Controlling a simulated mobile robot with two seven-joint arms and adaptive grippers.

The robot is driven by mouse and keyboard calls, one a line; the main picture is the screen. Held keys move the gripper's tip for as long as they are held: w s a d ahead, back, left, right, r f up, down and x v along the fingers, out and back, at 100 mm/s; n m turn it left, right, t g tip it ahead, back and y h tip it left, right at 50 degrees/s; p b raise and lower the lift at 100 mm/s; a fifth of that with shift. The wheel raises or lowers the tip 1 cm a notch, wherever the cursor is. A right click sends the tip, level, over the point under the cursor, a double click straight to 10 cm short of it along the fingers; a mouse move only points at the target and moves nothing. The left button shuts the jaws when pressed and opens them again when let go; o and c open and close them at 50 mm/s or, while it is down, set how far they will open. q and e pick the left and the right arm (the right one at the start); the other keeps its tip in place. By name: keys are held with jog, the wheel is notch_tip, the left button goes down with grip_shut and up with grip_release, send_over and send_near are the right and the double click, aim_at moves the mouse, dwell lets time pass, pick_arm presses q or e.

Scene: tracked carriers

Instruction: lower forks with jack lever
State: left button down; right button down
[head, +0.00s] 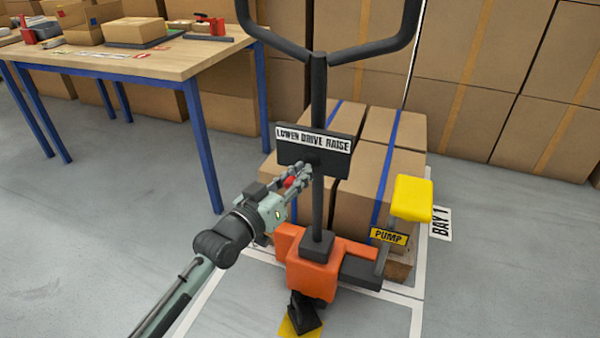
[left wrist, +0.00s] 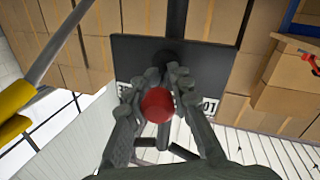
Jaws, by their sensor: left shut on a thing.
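The pallet jack has an orange body (head: 318,264), a black upright handle (head: 319,90) and a black panel (head: 300,156) labelled "LOWER DRIVE RAISE". My left gripper (head: 294,180) is just below the panel. In the left wrist view its fingers (left wrist: 160,100) are closed around a red knob (left wrist: 158,105), the end of the jack lever, in front of the panel. The lever's shaft is hidden behind the knob and fingers. The forks are hidden under the load of cartons (head: 355,185). My right gripper is not in view.
A yellow pump pedal (head: 411,198) with a "PUMP" sign (head: 389,237) stands right of the jack body. A wooden workbench (head: 150,62) with blue legs is at the left. Stacked cartons (head: 480,70) line the back. The floor at the left is clear.

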pick_arm(q)
jog(key=shift+s+d+r, duration=0.1)
jog(key=shift+s+d, duration=0.05)
jog(key=shift+d, duration=0.2)
dwell(0.4)
jog(key=c, duration=1.3)
grip_release()
jog(key=shift+a, duration=0.1)
jog(key=v, duration=1.2)
